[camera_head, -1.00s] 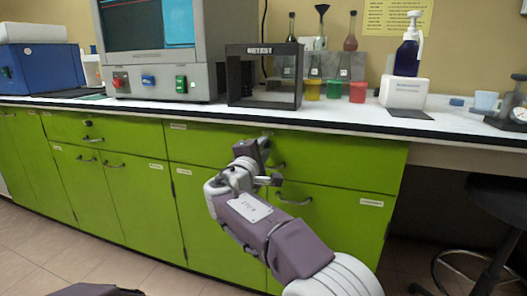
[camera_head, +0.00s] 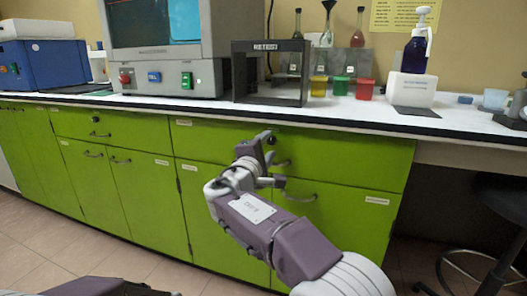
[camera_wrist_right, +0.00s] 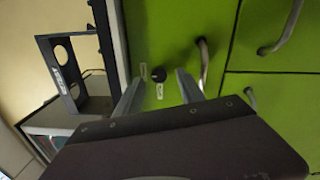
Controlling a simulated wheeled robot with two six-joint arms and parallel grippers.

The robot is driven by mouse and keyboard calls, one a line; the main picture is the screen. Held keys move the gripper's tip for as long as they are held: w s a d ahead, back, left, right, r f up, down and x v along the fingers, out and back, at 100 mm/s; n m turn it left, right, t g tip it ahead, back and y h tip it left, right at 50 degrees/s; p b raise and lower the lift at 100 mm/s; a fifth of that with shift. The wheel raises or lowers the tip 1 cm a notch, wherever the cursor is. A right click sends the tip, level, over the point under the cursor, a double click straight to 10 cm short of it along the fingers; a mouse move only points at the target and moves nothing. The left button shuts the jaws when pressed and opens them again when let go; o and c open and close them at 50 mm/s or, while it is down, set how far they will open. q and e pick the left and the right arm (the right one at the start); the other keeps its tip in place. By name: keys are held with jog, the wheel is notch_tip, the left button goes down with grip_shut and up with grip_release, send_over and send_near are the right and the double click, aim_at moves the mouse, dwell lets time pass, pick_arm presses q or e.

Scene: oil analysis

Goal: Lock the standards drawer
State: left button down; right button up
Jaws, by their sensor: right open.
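A wide green drawer (camera_head: 345,153) sits under the counter at the right and looks flush with the cabinet front. It has a black knob-like lock (camera_head: 271,140) and a silver handle beside it. In the right wrist view the lock (camera_wrist_right: 158,74) has two small white labels next to it, too small to read. My right gripper (camera_head: 272,160) is open in front of the drawer. In the wrist view its fingertips (camera_wrist_right: 160,80) lie on either side of the lock, apparently not touching it. The handle (camera_wrist_right: 203,62) is just right of the fingers. My left gripper is out of view.
A second green drawer with a black lock (camera_head: 95,119) is at the left. The counter (camera_head: 200,101) above carries an analyser (camera_head: 165,55), a black RETEST frame (camera_head: 236,75), coloured cups and a pump bottle (camera_head: 416,50). A stool (camera_head: 505,205) stands at the right.

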jog(key=p+v, duration=0.1)
jog(key=v, duration=0.6)
jog(key=shift+s+p, duration=0.2)
jog(key=shift+p, duration=0.1)
jog(key=shift+a, duration=0.1)
